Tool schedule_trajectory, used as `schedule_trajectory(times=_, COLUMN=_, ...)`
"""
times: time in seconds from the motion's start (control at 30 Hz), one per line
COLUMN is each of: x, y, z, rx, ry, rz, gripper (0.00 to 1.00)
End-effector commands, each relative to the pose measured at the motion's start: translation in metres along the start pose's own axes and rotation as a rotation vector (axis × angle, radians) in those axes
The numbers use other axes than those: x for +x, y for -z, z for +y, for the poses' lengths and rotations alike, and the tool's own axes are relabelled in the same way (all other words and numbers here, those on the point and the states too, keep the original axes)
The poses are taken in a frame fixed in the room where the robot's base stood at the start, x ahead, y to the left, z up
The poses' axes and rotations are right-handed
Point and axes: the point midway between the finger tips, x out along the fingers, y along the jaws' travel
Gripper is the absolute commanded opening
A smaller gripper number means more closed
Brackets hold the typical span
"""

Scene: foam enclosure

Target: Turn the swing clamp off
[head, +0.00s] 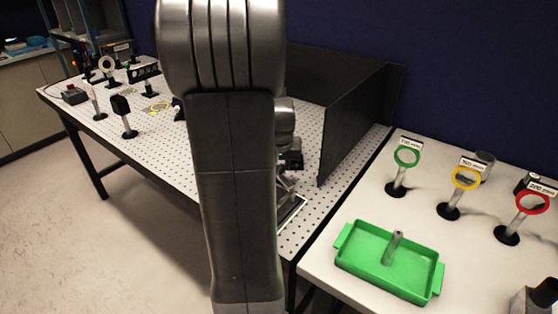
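My arm fills the middle of the head view and hides much of the perforated table. My gripper (289,180) shows only in part at the arm's right edge, low over the perforated table (312,208) beside the dark enclosure. Whether its fingers are open or shut cannot be made out. I cannot pick out the swing clamp for certain; it may be behind my arm or among the small metal parts at the gripper.
Dark foam panels (358,122) stand upright behind and right of the gripper. A white table at right holds a green tray (352,262) with a post in it, and green (407,157), yellow (466,178) and red (532,202) ring holders. Several optics mounts stand at the left.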

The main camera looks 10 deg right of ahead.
Motion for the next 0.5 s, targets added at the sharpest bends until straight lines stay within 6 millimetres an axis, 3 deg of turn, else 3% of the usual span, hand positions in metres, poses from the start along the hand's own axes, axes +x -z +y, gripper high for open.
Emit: schedule_trajectory(times=0.5, x=0.0003, y=0.0013, z=0.0026, rx=-0.289, ry=0.119, rz=0.003, gripper=0.06)
